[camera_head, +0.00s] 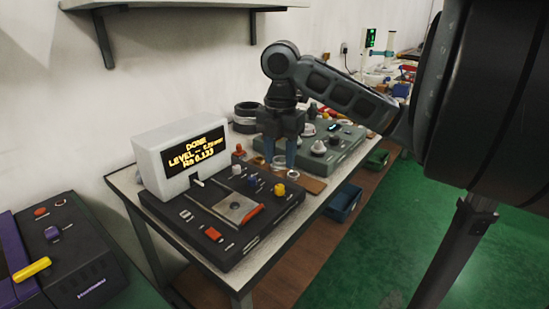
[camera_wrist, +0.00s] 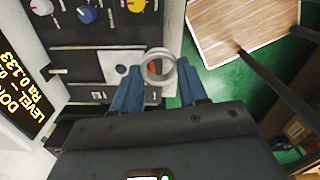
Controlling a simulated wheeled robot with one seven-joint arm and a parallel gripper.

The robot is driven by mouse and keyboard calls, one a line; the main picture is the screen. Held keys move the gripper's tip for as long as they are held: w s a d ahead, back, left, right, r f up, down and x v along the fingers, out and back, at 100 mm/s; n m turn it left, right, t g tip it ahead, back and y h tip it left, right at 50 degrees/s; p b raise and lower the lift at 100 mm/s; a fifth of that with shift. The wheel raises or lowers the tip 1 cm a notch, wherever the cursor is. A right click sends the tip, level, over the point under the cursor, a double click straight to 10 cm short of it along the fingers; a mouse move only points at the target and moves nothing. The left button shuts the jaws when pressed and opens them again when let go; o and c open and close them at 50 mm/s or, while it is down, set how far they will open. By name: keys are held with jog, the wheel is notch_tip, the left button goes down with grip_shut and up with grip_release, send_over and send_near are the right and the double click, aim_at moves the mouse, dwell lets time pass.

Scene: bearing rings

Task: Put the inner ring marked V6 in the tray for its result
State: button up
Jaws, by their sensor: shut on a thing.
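My gripper (camera_head: 280,150) has its blue fingers shut on a grey metal ring, held in the air above the bench near the dark instrument's far end. In the wrist view the ring (camera_wrist: 147,72) sits between the two fingertips (camera_wrist: 160,88). No V6 mark is readable on it. The dark instrument (camera_head: 207,222) has a white display box (camera_head: 154,168); its screen (camera_head: 195,151) shows DONE, a LEVEL line and an Ra value, with digits partly unclear. A blue bin (camera_head: 343,203) and a green bin (camera_head: 377,159) sit low beside the bench's right edge. I cannot read any tray labels.
A grey-green instrument with knobs (camera_head: 335,152) stands behind the gripper, and dark rings (camera_head: 246,112) are stacked by the wall. A purple-black machine (camera_head: 70,250) is at left. Green floor (camera_head: 400,220) is open at right.

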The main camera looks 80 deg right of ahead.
jog(key=shift+r+p, duration=1.6)
jog(key=shift+r, duration=0.5)
